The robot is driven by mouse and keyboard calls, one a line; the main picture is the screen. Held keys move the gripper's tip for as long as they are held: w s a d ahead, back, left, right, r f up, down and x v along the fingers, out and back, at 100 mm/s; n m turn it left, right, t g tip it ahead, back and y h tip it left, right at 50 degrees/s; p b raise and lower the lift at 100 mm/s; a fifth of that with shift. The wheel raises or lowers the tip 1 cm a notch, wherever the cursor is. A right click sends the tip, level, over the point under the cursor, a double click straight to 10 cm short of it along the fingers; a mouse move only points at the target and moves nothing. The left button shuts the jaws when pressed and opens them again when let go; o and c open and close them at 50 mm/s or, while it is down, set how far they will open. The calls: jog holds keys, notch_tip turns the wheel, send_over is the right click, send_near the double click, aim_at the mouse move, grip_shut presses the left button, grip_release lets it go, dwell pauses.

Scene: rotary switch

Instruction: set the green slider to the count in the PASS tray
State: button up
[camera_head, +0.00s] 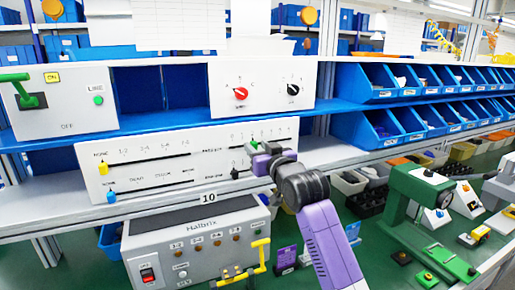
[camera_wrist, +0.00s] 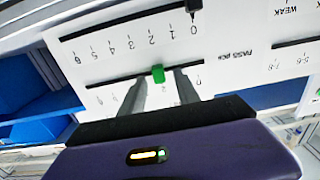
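The green slider (camera_head: 253,145) sits in the upper right slot of the white slider panel (camera_head: 150,158). The wrist view shows the green slider (camera_wrist: 158,74) upside down, between the two fingertips of my gripper (camera_wrist: 160,78). A small gap shows on each side, so the gripper is open around it. In the head view my gripper (camera_head: 262,150) is at the panel. The slider's own numbers are mostly hidden by the fingers; it lies roughly level with the 2 of the neighbouring scale. A black slider (camera_wrist: 193,5) stands at 0 there. I cannot identify the PASS tray.
A yellow slider (camera_head: 102,167) and a blue slider (camera_head: 111,197) are at the panel's left. Red and black knobs (camera_head: 240,93) are on a box above. The Halbrix unit (camera_head: 195,245) stands below. Blue bins (camera_head: 380,128) and green machines (camera_head: 410,190) are at the right.

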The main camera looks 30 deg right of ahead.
jog(key=s+b, duration=0.1)
jog(key=s, duration=0.6)
jog(key=shift+s+a, duration=0.2)
jog(key=shift+a, duration=0.05)
jog(key=shift+r, duration=0.1)
jog(key=s+r+t+h, duration=0.1)
jog(key=s+r+t, duration=0.2)
jog(key=r, duration=0.1)
jog(key=s+a+f+m+h, duration=0.1)
jog(key=s+a+f, duration=0.2)
jog(key=s+f, duration=0.65)
jog(key=s+a+f+m, duration=0.1)
jog(key=s+a+f, duration=0.2)
jog(key=s+f, duration=0.7)
jog(key=s+a+f+n+g+y, duration=0.1)
jog(key=s+a+f+g, duration=0.1)
jog(key=s, duration=0.8)
jog(key=s+a+f+n+g+y, duration=0.1)
jog(key=s+f, duration=0.4)
jog(key=s, duration=0.5)
jog(key=s+a+f+g+y, duration=0.1)
jog(key=s+a+f+g, duration=0.2)
jog(key=s, duration=0.7)
jog(key=shift+f+n, duration=0.4)
jog(key=shift+f, duration=0.1)
